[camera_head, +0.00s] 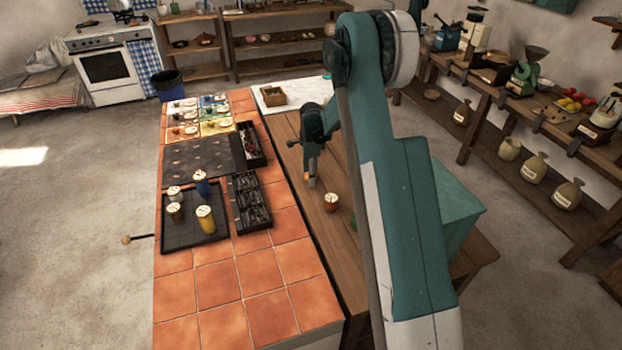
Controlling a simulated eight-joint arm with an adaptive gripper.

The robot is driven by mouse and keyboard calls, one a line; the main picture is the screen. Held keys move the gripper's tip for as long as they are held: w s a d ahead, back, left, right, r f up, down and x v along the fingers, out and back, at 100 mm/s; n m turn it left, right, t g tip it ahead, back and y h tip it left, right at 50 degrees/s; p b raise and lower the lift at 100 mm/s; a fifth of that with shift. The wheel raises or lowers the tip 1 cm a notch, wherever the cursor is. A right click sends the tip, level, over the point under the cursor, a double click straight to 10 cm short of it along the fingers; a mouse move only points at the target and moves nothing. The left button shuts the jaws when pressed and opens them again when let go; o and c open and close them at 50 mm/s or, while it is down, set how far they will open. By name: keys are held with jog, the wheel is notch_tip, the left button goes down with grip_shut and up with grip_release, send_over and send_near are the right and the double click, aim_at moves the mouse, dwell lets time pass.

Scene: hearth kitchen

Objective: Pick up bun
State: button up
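My gripper (311,178) hangs low over the wooden worktop (295,122), pointing down. It is small and seen from the side, so I cannot tell whether its fingers are open or shut. A small orange-tan patch shows at its tip; I cannot tell whether it is part of the finger or a thing there. A small brown cup-like thing with a pale top (331,203) stands on the worktop just right of and nearer than the gripper tip. I cannot make out a bun for certain; my arm hides part of the worktop.
Left of the worktop is a tiled counter (265,270). It holds a black tray (180,240) with several lidded cups, dark cutlery boxes (252,218), a dark mat (197,165) and coloured place settings. A wooden box (272,95) stands on a white surface at the back. The near tiles are clear.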

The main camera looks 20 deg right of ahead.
jog(key=shift+c, duration=0.3)
jog(key=c, duration=0.7)
jog(key=shift+o, duration=0.2)
jog(key=shift+r, duration=0.15)
jog(key=shift+r, duration=4.9)
